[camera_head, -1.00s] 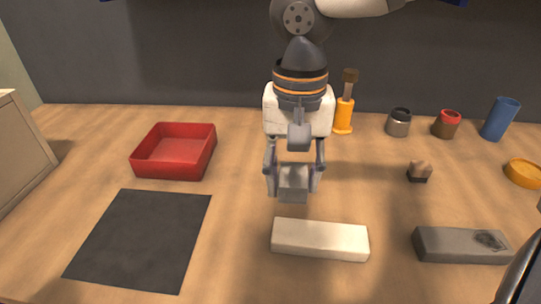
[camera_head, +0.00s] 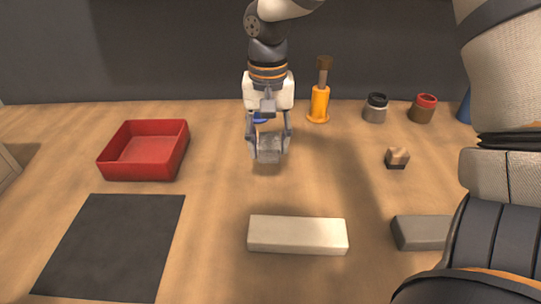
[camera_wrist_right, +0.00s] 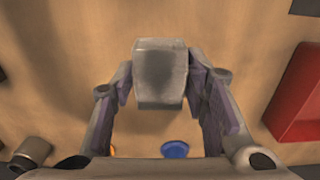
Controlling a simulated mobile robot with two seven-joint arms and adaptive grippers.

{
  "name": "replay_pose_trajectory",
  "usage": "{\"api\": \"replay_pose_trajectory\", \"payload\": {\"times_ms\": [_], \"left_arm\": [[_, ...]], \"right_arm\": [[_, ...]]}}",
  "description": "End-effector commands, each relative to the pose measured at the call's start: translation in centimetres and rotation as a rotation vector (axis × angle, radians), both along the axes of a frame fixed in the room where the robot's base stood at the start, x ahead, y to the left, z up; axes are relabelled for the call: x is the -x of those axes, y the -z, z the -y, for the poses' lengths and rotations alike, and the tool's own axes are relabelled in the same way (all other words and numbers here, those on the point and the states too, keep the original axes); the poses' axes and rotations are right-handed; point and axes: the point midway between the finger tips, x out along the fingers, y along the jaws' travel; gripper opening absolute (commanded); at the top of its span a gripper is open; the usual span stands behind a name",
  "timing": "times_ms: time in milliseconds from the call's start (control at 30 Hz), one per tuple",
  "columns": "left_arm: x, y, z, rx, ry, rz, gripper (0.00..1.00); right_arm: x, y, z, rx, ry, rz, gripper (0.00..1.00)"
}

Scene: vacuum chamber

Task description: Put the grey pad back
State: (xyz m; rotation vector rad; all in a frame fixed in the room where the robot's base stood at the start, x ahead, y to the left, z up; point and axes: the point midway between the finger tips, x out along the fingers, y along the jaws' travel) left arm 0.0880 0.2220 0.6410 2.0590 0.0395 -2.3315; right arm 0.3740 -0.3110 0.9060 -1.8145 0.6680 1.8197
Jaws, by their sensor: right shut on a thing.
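My right gripper (camera_head: 268,147) is shut on a small grey block, the grey pad (camera_head: 269,156). The pad also shows between the fingers of the right gripper (camera_wrist_right: 160,88) in the right wrist view (camera_wrist_right: 160,65). In the head view the gripper points down over the middle of the table, behind a white block. A shadow lies just below the pad; I cannot tell whether the pad touches the table. My left gripper is not in view.
A red tray (camera_head: 180,160) and a dark mat (camera_head: 112,245) lie left. The white block (camera_head: 297,236) and a grey block (camera_head: 420,232), partly hidden by my arm, lie in front. An orange-handled brush (camera_head: 319,100), jars (camera_head: 376,107) and a small tan-and-dark block (camera_head: 397,158) stand right. A blue disc (camera_wrist_right: 175,150) lies behind.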

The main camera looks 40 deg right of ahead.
Motion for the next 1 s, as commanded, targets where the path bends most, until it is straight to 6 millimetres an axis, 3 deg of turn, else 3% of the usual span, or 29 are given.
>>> {"api": "replay_pose_trajectory", "payload": {"times_ms": [100, 333, 467, 833, 867, 933, 1000], "left_arm": [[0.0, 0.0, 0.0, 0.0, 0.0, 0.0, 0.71], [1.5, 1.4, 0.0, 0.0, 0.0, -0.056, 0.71], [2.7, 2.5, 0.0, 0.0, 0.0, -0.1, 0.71], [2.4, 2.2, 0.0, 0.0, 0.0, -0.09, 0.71], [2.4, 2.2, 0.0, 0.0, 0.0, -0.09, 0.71], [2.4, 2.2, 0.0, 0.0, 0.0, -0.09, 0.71], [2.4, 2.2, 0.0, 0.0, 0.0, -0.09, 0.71]], "right_arm": [[-1.2, 2.1, 1.2, -0.001, 0.001, -0.001, 0.19], [-2.4, 4.8, 2.5, -0.001, 0.002, -0.009, 0.19], [-2.2, 7.5, 2.4, 0.0, -0.002, -0.012, 0.19], [-2.3, 7.4, 2.4, 0.001, -0.002, 0.002, 0.15], [-2.3, 7.4, 2.4, 0.001, -0.002, 0.003, 0.45], [-2.3, 7.4, 2.4, 0.001, -0.001, 0.003, 0.61], [-2.3, 7.4, 2.4, 0.0, -0.001, 0.004, 0.61]]}}
